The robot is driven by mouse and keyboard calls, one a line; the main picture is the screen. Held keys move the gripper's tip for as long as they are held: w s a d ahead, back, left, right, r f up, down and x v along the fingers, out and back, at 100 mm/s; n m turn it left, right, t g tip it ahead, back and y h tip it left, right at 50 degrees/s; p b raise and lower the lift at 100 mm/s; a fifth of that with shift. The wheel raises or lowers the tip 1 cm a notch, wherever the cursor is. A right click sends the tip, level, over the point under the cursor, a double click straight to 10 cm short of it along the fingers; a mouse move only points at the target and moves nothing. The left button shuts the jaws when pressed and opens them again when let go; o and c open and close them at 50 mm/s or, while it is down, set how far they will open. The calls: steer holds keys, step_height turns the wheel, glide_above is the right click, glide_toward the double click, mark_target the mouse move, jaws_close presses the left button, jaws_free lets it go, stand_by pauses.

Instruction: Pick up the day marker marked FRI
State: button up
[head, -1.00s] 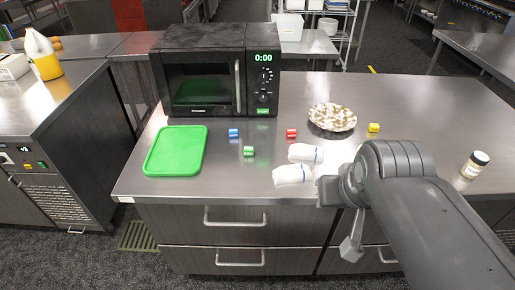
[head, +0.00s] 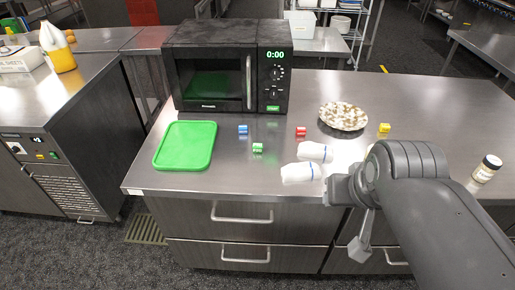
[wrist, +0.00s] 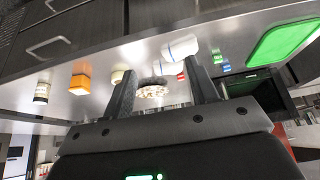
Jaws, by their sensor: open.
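Several small day markers stand on the steel counter (head: 440,110): blue (head: 243,129), green (head: 258,148), red (head: 300,131) and yellow (head: 384,128). Their lettering is too small to read, so I cannot tell which is FRI. In the wrist view I see the red marker (wrist: 181,75), the blue marker (wrist: 226,67) and the green marker (wrist: 217,57). My gripper (wrist: 163,88) is open, with nothing between its fingers. It is apart from the markers. In the head view its fingers are not clearly visible by my arm at the counter's front edge.
A green board (head: 186,145) lies left of the markers, before a black microwave (head: 225,68). Two white rolls (head: 301,172) lie near my arm. A speckled plate (head: 343,117) stands between the red and yellow markers. A capped jar (head: 487,168) stands far right.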

steer(key=shift+o, duration=0.4)
steer(key=w+a+r+g, duration=0.1)
steer(key=w+a+r, duration=0.1)
steer(key=w, duration=0.4)
steer(key=w+a+r+g, duration=0.1)
steer(key=w+r, duration=0.1)
steer(key=w, duration=0.4)
steer(key=g, duration=0.4)
glide_above(258, 145)
step_height(258, 145, down, 18)
steer(key=shift+w+d+f, duration=0.1)
steer(key=shift+f, duration=2.85)
steer(key=c, duration=1.1)
